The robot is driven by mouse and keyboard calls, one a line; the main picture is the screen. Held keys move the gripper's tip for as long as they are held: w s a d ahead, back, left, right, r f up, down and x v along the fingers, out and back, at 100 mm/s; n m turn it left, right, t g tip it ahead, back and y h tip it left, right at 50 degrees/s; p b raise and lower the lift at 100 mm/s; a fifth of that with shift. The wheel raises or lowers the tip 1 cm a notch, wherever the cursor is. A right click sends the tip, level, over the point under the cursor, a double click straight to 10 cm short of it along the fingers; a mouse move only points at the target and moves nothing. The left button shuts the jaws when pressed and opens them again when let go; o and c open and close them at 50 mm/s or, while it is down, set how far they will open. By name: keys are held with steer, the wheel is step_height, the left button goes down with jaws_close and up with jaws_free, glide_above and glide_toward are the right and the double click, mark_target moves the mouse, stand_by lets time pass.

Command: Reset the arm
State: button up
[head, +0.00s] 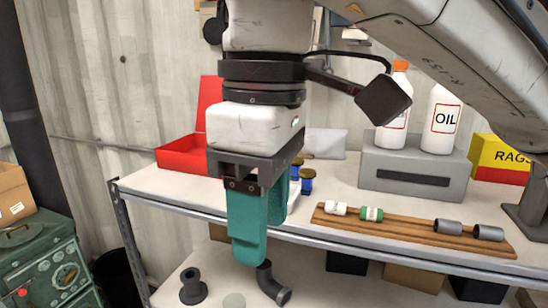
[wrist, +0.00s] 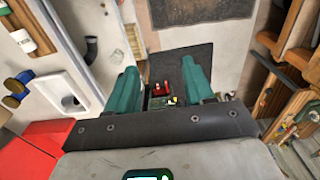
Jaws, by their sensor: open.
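My gripper (head: 250,225) hangs pointing down in front of the workbench (head: 160,190) in the head view. Its green fingers also show in the wrist view (wrist: 160,90), spread apart with nothing between them. The arm comes in from the upper right and hides part of the bench's back. In the wrist view, the floor and a dark mat (wrist: 165,65) lie beyond the fingers.
On the bench are a red box (head: 185,155), a wooden rack (head: 400,232) with several small cylinders, a grey box (head: 412,175) carrying two white bottles, and a yellow RAGS box (head: 500,155). Pipe pieces lie on the lower shelf (head: 235,285). A green machine (head: 40,260) stands left.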

steer(key=w+a+f+m+t+y, duration=0.1)
steer(key=w+f+m+y, duration=0.1)
steer(key=w+f+y, duration=0.35)
steer(key=w+f+m+t+y, duration=0.1)
steer(key=w+f+y, duration=0.15)
steer(key=f, duration=0.55)
steer(key=s+d+f+m+t+h, duration=0.15)
steer(key=d+f+m, duration=0.3)
steer(key=f, duration=0.65)
steer(key=s+d+f+m+t, duration=0.1)
steer(key=s+d+f+m, duration=0.15)
steer(key=d+f, duration=0.6)
steer(key=s+d+f+m+g+h, duration=0.1)
steer(key=s+d+f+m+h, duration=0.1)
steer(key=s+d+f, duration=0.5)
steer(key=s+d+f+m+g+h, duration=0.2)
steer(key=s+d+f+h, duration=0.3)
steer(key=s+d+f, duration=0.3)
steer(key=s+f, duration=0.4)
steer(key=s, duration=0.4)
steer(key=shift+d+m, duration=0.3)
